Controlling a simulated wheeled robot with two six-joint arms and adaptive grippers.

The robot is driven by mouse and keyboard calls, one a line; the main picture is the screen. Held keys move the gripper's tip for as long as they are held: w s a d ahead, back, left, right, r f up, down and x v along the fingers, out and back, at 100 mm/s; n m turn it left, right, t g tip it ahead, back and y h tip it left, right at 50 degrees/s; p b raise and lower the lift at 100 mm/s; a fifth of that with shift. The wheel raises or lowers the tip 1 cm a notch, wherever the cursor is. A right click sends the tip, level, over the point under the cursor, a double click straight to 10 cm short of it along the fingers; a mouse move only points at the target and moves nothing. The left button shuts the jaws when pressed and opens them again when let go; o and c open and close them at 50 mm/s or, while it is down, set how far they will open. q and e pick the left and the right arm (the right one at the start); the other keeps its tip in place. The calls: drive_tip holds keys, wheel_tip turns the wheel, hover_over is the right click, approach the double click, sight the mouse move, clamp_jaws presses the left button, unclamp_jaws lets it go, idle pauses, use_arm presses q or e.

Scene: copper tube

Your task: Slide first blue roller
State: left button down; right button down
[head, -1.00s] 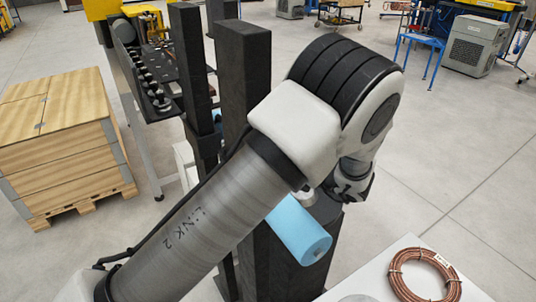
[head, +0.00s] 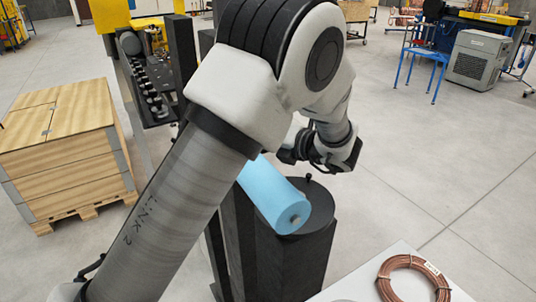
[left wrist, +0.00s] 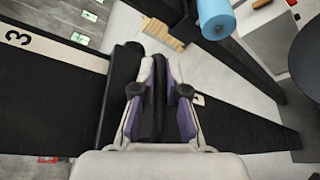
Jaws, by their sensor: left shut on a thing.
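The light blue roller (head: 273,197) slants down to the right in the head view, its near end facing me. Its far part is hidden behind my left arm. Part of a blue roller also shows at the top right of the left wrist view (left wrist: 215,18), apart from the fingers. My left gripper (head: 290,155) is above and behind the roller in the head view, partly hidden by my arm. In the left wrist view the gripper (left wrist: 158,90) has its purple-lined fingers closed on a narrow black part (left wrist: 157,100). My right gripper is out of view.
A round black pedestal (head: 322,215) stands beside the roller. A copper tube coil (head: 412,262) lies on a pale table (head: 352,285) at the lower right. A wooden crate (head: 55,130) stands left. Floor at right is open.

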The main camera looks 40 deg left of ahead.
use_arm(q)
drive_tip(key=shift+r, duration=0.2)
drive_tip(key=c, duration=1.3)
unclamp_jaws()
drive_tip(key=shift+c, duration=0.2)
drive_tip(key=shift+o, duration=0.7)
drive_tip(key=shift+s+a, duration=0.2)
drive_tip(key=shift+w+d+r, duration=0.1)
drive_tip(key=shift+r, duration=0.25)
wheel_tip(320, 180, up, 9)
drive_tip(key=shift+w+r, duration=0.1)
drive_tip(key=shift+w, duration=0.05)
